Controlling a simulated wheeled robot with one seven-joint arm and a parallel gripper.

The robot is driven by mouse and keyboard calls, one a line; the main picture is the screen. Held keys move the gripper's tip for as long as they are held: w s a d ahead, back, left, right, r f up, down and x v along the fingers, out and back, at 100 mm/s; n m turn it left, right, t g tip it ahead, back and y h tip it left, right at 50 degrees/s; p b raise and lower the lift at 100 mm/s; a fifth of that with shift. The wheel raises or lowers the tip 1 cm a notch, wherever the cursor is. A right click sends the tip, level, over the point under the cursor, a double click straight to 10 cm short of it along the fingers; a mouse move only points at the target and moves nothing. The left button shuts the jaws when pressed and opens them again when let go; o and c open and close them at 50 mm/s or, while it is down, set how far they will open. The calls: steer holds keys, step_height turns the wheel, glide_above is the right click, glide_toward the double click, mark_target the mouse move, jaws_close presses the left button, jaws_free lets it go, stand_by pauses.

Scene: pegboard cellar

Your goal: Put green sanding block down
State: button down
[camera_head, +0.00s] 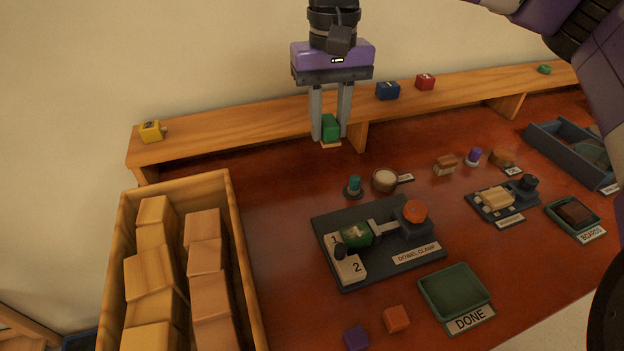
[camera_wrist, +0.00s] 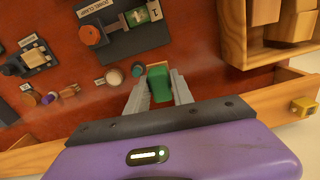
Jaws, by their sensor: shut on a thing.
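The green sanding block (camera_head: 331,127) is upright between the two fingers of my gripper (camera_head: 330,136), with a tan underside showing below. My gripper points down and is shut on it. In the wrist view the green block (camera_wrist: 159,83) sits between the fingertips, with the red bench top behind it. In the head view it overlaps the front edge of the wooden shelf (camera_head: 225,127), left of the blue block. I cannot tell whether it touches any surface.
The shelf holds a yellow block (camera_head: 151,131), a blue block (camera_head: 388,90), a red block (camera_head: 425,82) and a small green thing (camera_head: 544,69). The bench has a dowel clamp (camera_head: 345,280), a DONE tray (camera_head: 455,290) and a crate of wooden blocks (camera_head: 236,265). Shelf room is clear right of yellow.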

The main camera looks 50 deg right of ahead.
mark_target(318, 200)
steer(key=r+p, duration=0.1)
steer(key=w+r+p, duration=0.1)
steer(key=p, duration=0.1)
steer(key=shift+w+r+n+p, duration=0.2)
steer(key=shift+r+n+p, duration=0.05)
steer(key=shift+n+p, duration=0.05)
steer(key=shift+w+d+r+p, duration=0.1)
steer(key=shift+w+d+p, duration=0.3)
steer(key=shift+p, duration=0.85)
step_height(318, 200, down, 20)
steer(key=shift+r+p, duration=0.1)
steer(key=shift+p, duration=1.05)
steer(key=shift+w+f, duration=0.1)
steer(key=shift+f, duration=0.2)
steer(key=shift+f+b, duration=0.2)
steer(key=shift+b, duration=0.1)
steer(key=c, duration=1.1)
jaws_free()
steer(key=shift+r, duration=0.1)
steer(key=shift+r+p, duration=0.15)
steer(key=shift+p, duration=0.15)
step_height(318, 200, up, 12)
steer(key=b, duration=0.1)
